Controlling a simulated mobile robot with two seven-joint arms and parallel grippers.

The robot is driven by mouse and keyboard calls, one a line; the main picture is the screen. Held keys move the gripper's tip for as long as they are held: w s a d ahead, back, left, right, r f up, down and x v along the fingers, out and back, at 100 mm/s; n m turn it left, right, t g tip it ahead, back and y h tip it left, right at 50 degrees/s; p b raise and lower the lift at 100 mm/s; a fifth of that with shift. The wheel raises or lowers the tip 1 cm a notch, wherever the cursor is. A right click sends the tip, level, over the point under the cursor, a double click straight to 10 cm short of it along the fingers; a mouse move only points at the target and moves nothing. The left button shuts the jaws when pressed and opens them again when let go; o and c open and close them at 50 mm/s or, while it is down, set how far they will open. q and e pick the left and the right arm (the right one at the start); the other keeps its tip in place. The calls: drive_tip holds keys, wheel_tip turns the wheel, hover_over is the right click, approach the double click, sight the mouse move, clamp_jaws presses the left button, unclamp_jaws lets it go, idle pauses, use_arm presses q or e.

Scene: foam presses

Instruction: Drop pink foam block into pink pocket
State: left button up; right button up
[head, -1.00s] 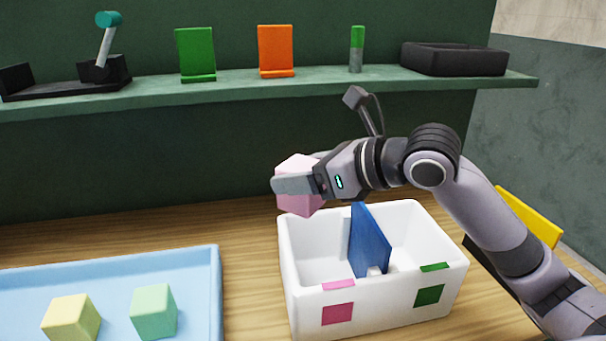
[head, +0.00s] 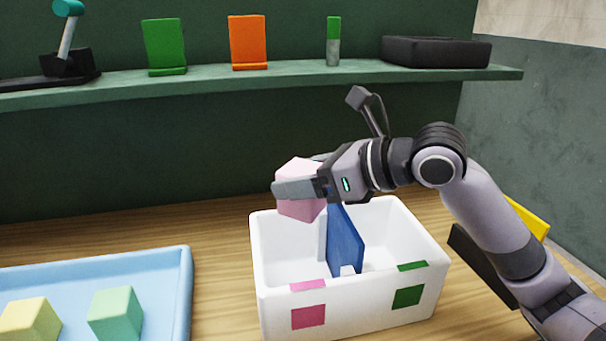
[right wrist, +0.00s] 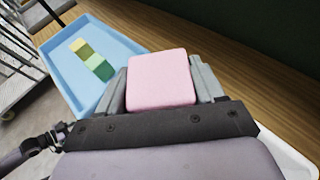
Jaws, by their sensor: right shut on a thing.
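The pink foam block (head: 299,178) is held between the fingers of my right gripper (head: 300,188), which is shut on it. The block also shows in the right wrist view (right wrist: 160,80), between both fingers. The gripper and block are above the back left part of a white box (head: 377,315). A blue divider (head: 345,240) splits the box. The left pocket is marked pink (head: 308,317) on the front wall, the right pocket green (head: 407,297). The block appears above the box rim, on the divider's left side. My left gripper is not in view.
A light blue tray (head: 183,300) at left holds a yellow block (head: 28,322) and a green block (head: 115,315). Above, a shelf (head: 290,74) carries a green stand, an orange stand and a black tray (head: 437,52). Bare wooden table lies between tray and box.

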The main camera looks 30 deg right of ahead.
drive_tip(key=shift+f+b, duration=0.95)
drive_tip(key=shift+f, duration=0.55)
drive_tip(key=o, duration=1.1)
drive_tip(key=b+v, duration=0.1)
drive_tip(key=v, duration=0.6)
drive_tip(key=shift+s+b, duration=0.1)
drive_tip(key=shift+b, duration=0.2)
